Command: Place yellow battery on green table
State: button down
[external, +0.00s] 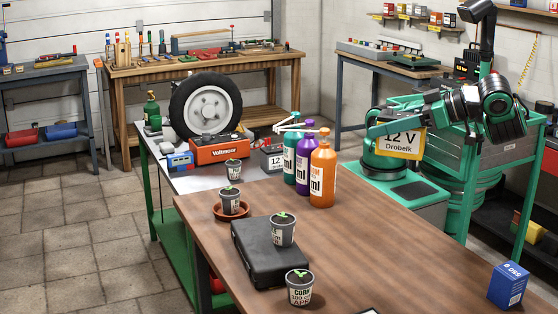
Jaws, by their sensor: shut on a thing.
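The yellow battery (400,145), labelled "12 V Drobelk", is at the right of the external view, raised in front of my green base. My gripper (378,122) is shut on its upper part; the fingertips are largely hidden by the battery and the arm links. The battery hangs apart from the wooden table. A table with green legs and a pale top (190,184) stands at left centre, behind the wooden table.
On the pale top stand a wheel (206,105), a red Voltmeter box (220,149), a grey battery (272,159) and a small blue box (180,162). Bottles (322,172), potted plants (283,231) and a black case (258,253) occupy the wooden table (400,235); its right part is mostly clear.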

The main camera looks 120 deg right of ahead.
jog(key=w+d+f, duration=0.2)
jog(key=w+d, duration=1)
jog(key=d, duration=0.2)
jog(key=w+d+f, duration=0.2)
jog(key=w+d, duration=1)
jog(key=d, duration=0.2)
jog(key=w+d+f+n+t+y, duration=0.1)
jog(key=w+d+f, duration=0.25)
jog(key=d, duration=0.65)
jog(key=w+d+f+n+t+y, duration=0.15)
jog(key=d+f, duration=0.25)
jog(key=d, duration=0.6)
jog(key=w+d+f+n+t+y, duration=0.1)
jog(key=w+d+f+n, duration=0.15)
jog(key=d, duration=0.85)
jog(key=s+d+r+n+y, duration=0.3)
jog(key=d+y, duration=0.2)
jog(key=d, duration=0.6)
jog(key=s+d+r+n+y, duration=0.1)
jog(key=s+r, duration=0.4)
jog(key=r, duration=0.6)
send_over(186, 182)
notch_tip(186, 182, down, 33)
jog(key=shift+w+a+f+t, duration=0.1)
jog(key=shift+f+t, duration=0.35)
jog(key=shift+f, duration=1.45)
jog(key=shift+f, duration=0.1)
